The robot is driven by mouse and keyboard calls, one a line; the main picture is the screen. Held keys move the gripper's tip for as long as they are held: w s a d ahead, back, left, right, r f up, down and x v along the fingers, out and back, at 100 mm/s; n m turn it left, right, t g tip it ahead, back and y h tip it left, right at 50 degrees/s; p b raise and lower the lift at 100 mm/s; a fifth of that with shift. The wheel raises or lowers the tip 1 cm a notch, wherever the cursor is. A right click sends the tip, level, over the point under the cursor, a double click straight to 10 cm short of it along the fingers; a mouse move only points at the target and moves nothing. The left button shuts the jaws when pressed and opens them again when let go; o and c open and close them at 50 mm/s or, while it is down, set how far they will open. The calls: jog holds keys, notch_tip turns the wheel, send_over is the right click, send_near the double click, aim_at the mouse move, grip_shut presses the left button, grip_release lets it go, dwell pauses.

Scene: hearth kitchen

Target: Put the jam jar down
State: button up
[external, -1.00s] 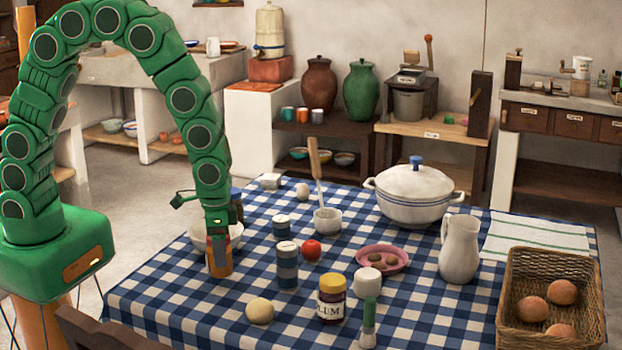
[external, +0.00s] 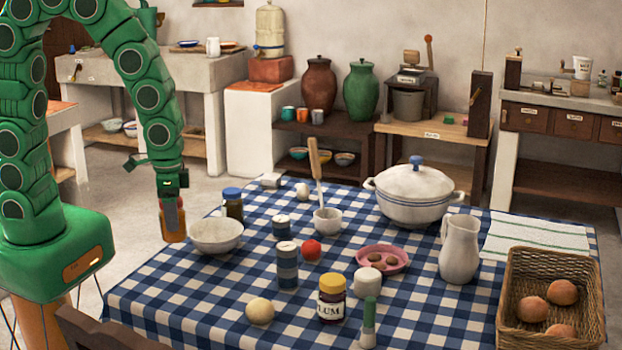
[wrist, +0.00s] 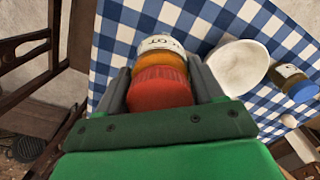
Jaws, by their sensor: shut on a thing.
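My gripper (external: 172,208) is shut on a jam jar (external: 173,225) with amber contents. In the wrist view the jar's red-orange lid (wrist: 160,88) sits between the two fingers (wrist: 162,95), and part of a white label ending in "COT" shows. In the external view the jar hangs by the left edge of the checked table (external: 150,290), left of the white bowl (external: 216,235). It looks raised, but its exact height over the cloth is hard to tell.
A blue-lidded jar (external: 232,205) stands behind the bowl. A plum jam jar (external: 331,300), a round bun (external: 260,311) and a grey-blue canister (external: 287,268) stand farther right. The cloth at the front left is clear. A chair back (external: 95,335) is at the front edge.

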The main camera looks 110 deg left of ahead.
aim_at(215, 224)
jog(key=shift+s+d+r, duration=0.15)
jog(key=shift+s+r, duration=0.1)
jog(key=shift+s, duration=0.3)
jog(key=shift+s+d+r, duration=0.2)
jog(key=shift+s+r, duration=0.05)
jog(key=shift+s, duration=0.3)
jog(key=shift+s+d+r, duration=0.15)
jog(key=shift+s+r, duration=0.1)
jog(key=shift+s, duration=0.3)
jog(key=s+a+n, duration=0.2)
jog(key=s+a, duration=0.5)
jog(key=a, duration=0.2)
jog(key=shift+w+a+f, duration=1.5)
jog(key=shift+w+f, duration=0.25)
jog(key=shift+f, duration=0.3)
jog(key=shift+w+a+f, duration=1.5)
jog(key=shift+w+f, duration=0.2)
jog(key=shift+f, duration=0.3)
jog(key=shift+w+a+f, duration=1.5)
jog(key=shift+w+f, duration=0.25)
jog(key=shift+f, duration=0.3)
jog(key=o, duration=1.4)
jog(key=shift+f, duration=0.1)
